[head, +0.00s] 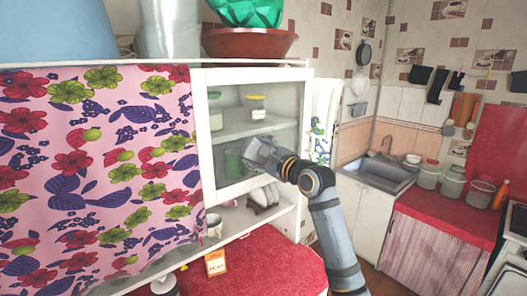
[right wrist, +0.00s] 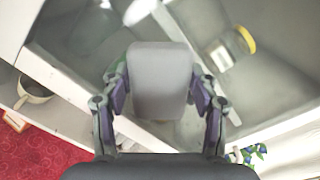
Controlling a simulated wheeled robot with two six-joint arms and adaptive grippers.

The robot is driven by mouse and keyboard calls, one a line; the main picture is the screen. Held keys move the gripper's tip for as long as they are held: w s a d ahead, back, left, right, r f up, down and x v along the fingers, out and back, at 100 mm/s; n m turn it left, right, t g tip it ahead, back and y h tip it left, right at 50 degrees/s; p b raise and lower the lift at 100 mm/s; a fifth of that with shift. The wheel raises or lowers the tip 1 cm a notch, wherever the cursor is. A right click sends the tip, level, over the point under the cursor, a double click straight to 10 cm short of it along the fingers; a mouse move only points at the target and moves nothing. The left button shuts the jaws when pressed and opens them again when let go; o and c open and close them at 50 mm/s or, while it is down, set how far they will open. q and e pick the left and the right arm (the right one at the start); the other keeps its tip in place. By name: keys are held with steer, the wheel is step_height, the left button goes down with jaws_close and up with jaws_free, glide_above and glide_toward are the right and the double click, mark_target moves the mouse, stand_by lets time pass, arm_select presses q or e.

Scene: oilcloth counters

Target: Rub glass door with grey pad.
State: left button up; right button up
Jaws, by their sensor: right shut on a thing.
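The glass door (head: 284,104) is the white-framed pane on the front of the white cabinet, with shelves and jars showing through it. The glass also fills much of the right wrist view (right wrist: 265,95). My right gripper (head: 262,154) is in front of the lower middle of the pane. In the right wrist view its two fingers are shut on the sides of the grey pad (right wrist: 162,72), a rounded block facing the glass. I cannot tell whether the pad touches the glass. In the head view the pad is hard to separate from the gripper. My left gripper is out of view.
A flowered pink curtain (head: 95,160) hangs left of the door. Below is an open shelf (head: 245,220) with cups and dishes, and a red oilcloth counter (head: 270,262). A brown bowl (head: 249,43) stands on top. A sink (head: 382,171) is at the right.

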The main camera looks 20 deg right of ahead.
steer(key=shift+s+a, duration=0.2)
steer(key=shift+a, duration=0.3)
steer(key=shift+s+a, duration=0.15)
steer(key=shift+a, duration=0.35)
steer(key=shift+d, duration=0.1)
steer(key=shift+s+d+f, duration=0.1)
steer(key=shift+s+d, duration=0.15)
steer(key=shift+s, duration=0.3)
steer(key=shift+v, duration=2.35)
steer(key=v, duration=0.3)
steer(key=shift+s, duration=0.1)
steer(key=shift+w+a, duration=0.1)
steer(key=shift+w, duration=0.1)
